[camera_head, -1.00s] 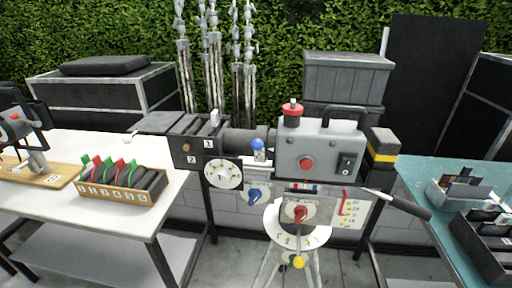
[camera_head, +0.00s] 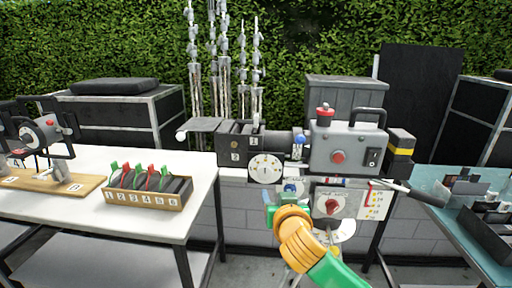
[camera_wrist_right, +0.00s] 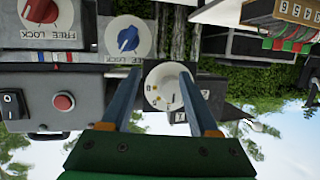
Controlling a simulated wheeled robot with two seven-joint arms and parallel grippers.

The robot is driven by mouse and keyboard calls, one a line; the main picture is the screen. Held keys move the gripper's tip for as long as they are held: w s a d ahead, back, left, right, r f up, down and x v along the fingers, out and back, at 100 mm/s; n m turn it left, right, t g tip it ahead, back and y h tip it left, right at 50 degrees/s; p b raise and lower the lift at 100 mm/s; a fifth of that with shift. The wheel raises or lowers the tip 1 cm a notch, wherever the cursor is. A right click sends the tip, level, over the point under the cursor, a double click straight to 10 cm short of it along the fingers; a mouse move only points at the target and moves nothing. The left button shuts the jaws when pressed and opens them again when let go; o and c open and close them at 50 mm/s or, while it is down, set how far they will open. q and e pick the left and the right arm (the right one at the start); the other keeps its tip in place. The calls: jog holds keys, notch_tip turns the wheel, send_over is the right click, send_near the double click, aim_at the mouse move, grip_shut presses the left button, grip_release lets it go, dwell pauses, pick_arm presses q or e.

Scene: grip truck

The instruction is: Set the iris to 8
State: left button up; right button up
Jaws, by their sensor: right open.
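A round white dial (camera_head: 266,168) with yellowish marks around its face is on the left front of the film camera (camera_head: 345,147), below the dark box marked 2. In the right wrist view the dial (camera_wrist_right: 168,88) appears upside down, between my fingers. Its marks are too small to read. My right gripper (camera_head: 271,196) is open and empty, just below the dial in the head view. In the wrist view its two blue-grey fingers (camera_wrist_right: 160,78) point toward the dial, apart from each other; contact cannot be told. My left gripper is not in view.
A blue knob (camera_wrist_right: 128,38) and a red knob (camera_wrist_right: 42,10), both labelled FREE LOCK, sit near the dial. A pan handle (camera_head: 412,192) sticks out right. A numbered filter box (camera_head: 147,199) stands on the white table at left; a teal table (camera_head: 432,180) is at right.

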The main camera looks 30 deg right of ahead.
aim_at(299, 140)
jog(key=d+r+m+t+h, duration=0.2)
jog(key=d+r+m+h, duration=0.15)
jog(key=d+r, duration=0.55)
jog(key=shift+y, duration=0.35)
jog(key=w+r+p, duration=0.1)
jog(key=w, duration=0.1)
jog(key=w+r+p, duration=0.1)
jog(key=w, duration=0.1)
jog(key=w+r+p, duration=0.1)
jog(key=w, duration=0.1)
jog(key=shift+d, duration=0.15)
jog(key=shift+w+d+f, duration=0.25)
jog(key=shift+w, duration=0.05)
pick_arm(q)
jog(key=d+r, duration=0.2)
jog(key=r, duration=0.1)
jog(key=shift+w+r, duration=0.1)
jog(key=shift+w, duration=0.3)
pick_arm(e)
jog(key=shift+a, duration=0.1)
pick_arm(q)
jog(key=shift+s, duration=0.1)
pick_arm(e)
jog(key=shift+s+a, duration=0.1)
grip_shut()
